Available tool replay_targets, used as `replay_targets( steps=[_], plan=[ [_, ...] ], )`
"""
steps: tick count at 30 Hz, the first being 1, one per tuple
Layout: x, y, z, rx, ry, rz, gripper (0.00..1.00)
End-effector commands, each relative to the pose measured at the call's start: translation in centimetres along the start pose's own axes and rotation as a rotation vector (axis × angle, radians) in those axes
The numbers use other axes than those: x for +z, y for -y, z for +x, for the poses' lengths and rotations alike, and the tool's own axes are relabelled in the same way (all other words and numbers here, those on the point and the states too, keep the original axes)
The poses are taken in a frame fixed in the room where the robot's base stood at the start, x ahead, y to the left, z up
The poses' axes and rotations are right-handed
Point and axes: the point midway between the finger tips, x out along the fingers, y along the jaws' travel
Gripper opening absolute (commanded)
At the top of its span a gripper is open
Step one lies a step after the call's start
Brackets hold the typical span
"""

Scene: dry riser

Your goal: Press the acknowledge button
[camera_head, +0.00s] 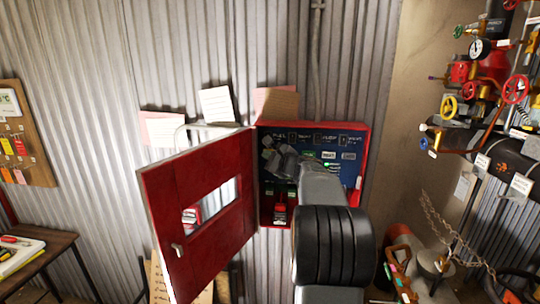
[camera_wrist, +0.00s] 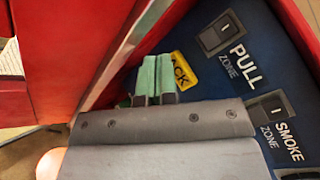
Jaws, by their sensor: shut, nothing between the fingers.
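A red wall cabinet (camera_head: 366,160) stands open, with a dark blue panel (camera_head: 312,137) inside. In the wrist view a yellow label (camera_wrist: 184,70) reading "ACK" is on the blue panel, partly covered by my fingers. My gripper (camera_wrist: 154,66) is shut and empty, its greenish fingertips right beside the label at the panel's edge near the door. The acknowledge button itself does not show; the fingers may hide it. I cannot tell whether the fingertips touch the panel. In the head view my gripper (camera_head: 271,153) is at the panel's left side.
The cabinet's red door (camera_head: 188,246) hangs open to the left, close to my gripper. Switches marked "PULL" (camera_wrist: 221,33) and "SMOKE" (camera_wrist: 270,115) are on the panel. Red and yellow valves (camera_head: 478,82) are at right; a table (camera_head: 45,250) is at left.

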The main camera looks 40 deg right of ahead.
Motion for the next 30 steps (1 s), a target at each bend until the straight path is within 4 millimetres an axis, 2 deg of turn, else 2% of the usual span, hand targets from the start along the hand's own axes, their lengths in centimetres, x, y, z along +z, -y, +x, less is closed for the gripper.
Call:
replay_targets(
  steps=[6, 21, 30],
  plan=[
    [0.2, -0.3, -0.3, -0.001, 0.001, -0.002, 0.0],
    [2.3, -2.5, -3.2, -0.001, 0.0, 0.0, 0.0],
    [2.6, -2.5, -3.5, -0.001, 0.0, 0.0, 0.0]
  ],
)
